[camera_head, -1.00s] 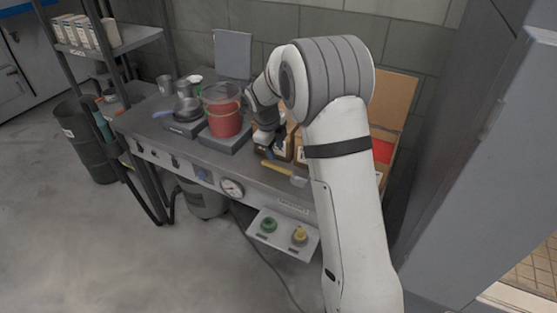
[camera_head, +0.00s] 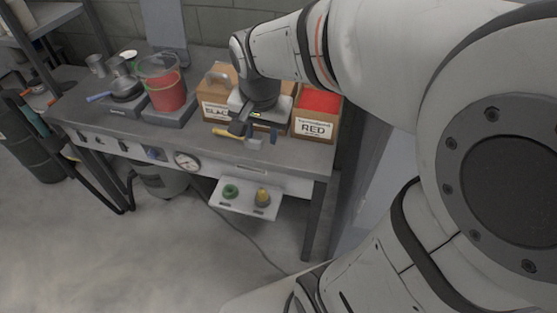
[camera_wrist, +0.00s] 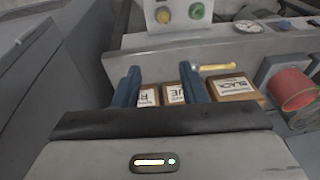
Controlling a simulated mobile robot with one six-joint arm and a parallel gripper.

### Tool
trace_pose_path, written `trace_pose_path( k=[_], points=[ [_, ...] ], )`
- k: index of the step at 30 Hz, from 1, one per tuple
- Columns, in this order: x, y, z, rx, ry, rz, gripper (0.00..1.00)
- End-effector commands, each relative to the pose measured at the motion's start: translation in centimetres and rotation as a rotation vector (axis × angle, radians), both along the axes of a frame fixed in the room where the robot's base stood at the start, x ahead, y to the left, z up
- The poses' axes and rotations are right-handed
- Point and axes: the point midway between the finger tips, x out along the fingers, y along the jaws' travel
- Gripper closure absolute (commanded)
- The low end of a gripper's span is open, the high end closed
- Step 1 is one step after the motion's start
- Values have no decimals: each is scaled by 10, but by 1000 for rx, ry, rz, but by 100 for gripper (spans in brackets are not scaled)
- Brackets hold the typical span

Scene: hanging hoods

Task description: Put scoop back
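A scoop with a yellow handle (camera_head: 228,133) and a grey metal end lies on the bench top, near the front edge, before the boxes. Its handle also shows in the wrist view (camera_wrist: 214,67), beyond and right of the fingers. My gripper (camera_head: 257,132) is above the bench in front of the middle box. Its two blue fingers stand apart in the wrist view (camera_wrist: 160,88), with no object held between them. The BLACK box (camera_head: 215,108) and RED box (camera_head: 314,124) stand on the bench. A middle box, lettered "UE" in the wrist view (camera_wrist: 174,93), is mostly hidden by my wrist.
A clear container of red material (camera_head: 166,90) stands on a grey scale at the left, beside a pan (camera_head: 122,86). A gauge (camera_head: 187,161) is on the bench front. A low shelf (camera_head: 243,208) holds green and yellow knobs. Open floor lies in front.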

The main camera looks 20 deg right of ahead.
Motion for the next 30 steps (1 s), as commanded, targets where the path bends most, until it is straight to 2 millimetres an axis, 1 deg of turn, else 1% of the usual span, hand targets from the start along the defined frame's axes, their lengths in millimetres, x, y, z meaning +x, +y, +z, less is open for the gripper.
trace_pose_path(
  k=[1,3,6,10,12,15,30],
  points=[
    [-20,-2,1,-13,-5,99,62],
    [-43,-3,-1,-34,-5,248,62],
    [-70,-4,-5,-62,-10,422,62],
    [-90,-3,-11,-84,-14,568,62],
    [-96,-6,-12,-92,-15,609,62],
    [-98,-7,-13,-96,-14,630,62],
    [-97,-7,-13,-96,-14,630,62]
  ],
)
